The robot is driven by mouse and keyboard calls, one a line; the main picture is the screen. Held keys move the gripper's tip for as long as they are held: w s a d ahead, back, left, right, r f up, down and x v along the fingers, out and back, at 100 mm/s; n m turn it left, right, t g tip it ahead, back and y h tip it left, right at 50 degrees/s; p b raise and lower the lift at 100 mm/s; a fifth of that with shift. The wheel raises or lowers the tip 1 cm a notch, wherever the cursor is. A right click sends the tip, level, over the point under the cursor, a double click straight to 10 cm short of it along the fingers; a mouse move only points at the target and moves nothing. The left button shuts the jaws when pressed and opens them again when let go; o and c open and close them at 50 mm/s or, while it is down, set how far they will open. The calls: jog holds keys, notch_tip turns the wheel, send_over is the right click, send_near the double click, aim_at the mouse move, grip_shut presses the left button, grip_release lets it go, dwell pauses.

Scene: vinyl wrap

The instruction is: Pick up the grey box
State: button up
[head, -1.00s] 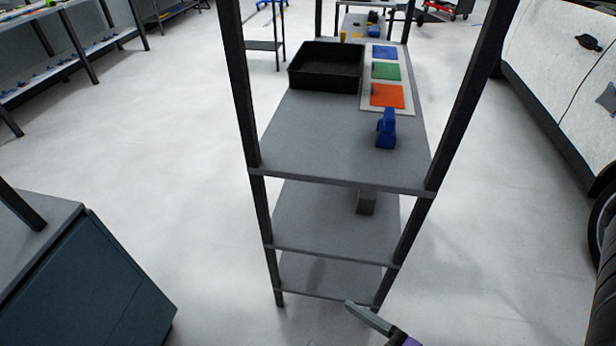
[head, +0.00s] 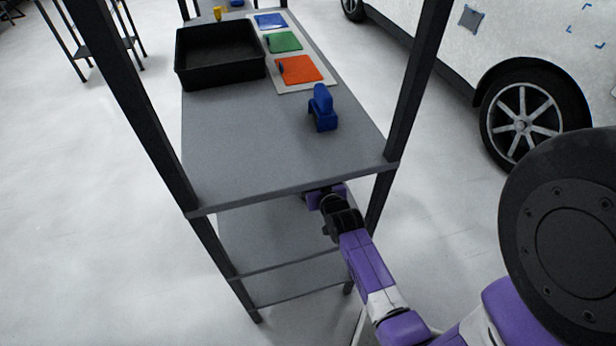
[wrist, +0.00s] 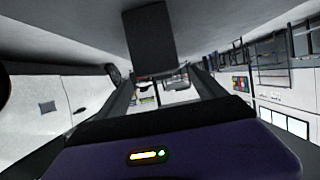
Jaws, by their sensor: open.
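The grey box (wrist: 148,38) shows dark grey at the top middle of the wrist view, which looks upside down. It rests on a grey shelf surface (wrist: 60,35). My gripper (wrist: 165,78) is open and empty, with its two dark fingers reaching toward the box from below in the picture. The box looks ahead of the fingertips; I cannot tell whether they touch. In the head view my arm reaches under the top shelf, and that shelf hides the box and the fingertips.
The top shelf (head: 250,150) lies over my gripper, with dark posts (head: 415,90) on both sides. On it are a black tray (head: 220,77), a blue tool (head: 322,110) and coloured squares (head: 299,69). A white car (head: 530,45) stands at the right.

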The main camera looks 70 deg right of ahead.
jog(key=x, duration=0.2)
jog(key=b+x, duration=0.1)
jog(key=x, duration=0.4)
jog(key=shift+w+f, duration=0.1)
jog(key=shift+f, duration=0.3)
jog(key=shift+r, duration=0.1)
grip_shut()
